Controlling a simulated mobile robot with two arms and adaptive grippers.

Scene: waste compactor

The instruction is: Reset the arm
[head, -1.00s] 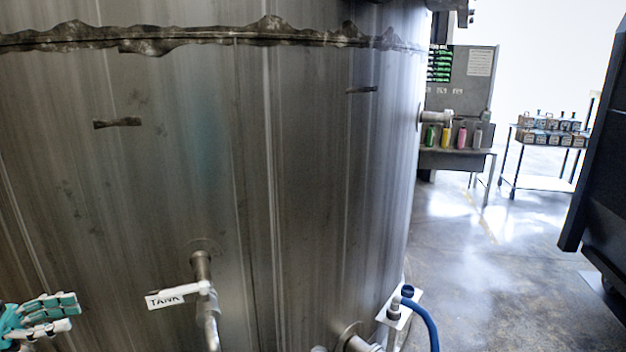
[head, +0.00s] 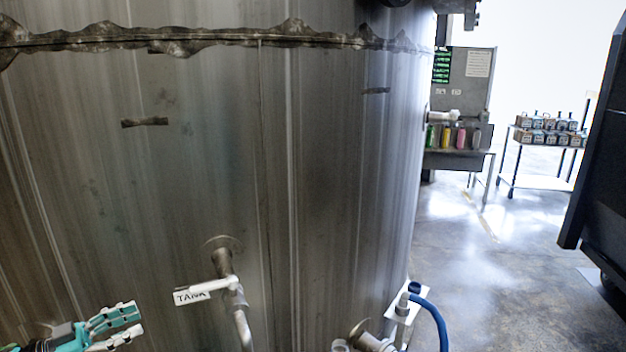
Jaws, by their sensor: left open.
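My left gripper (head: 126,328) is in the lower left of the head view, teal and white, open and with nothing between its fingers. Its arm comes in from the left edge. It is in front of the large metal tank (head: 200,160), to the left of and below the white valve handle with the "TANK" tag (head: 193,297). A gap shows between the gripper and that handle. My right gripper is not in view.
The tank fills the left and middle of the view. A pipe fitting with a blue hose (head: 432,318) is at its lower right. A bench with coloured bottles (head: 457,162) and a cart (head: 540,183) stand behind. A dark machine (head: 598,170) is at right; open floor lies between.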

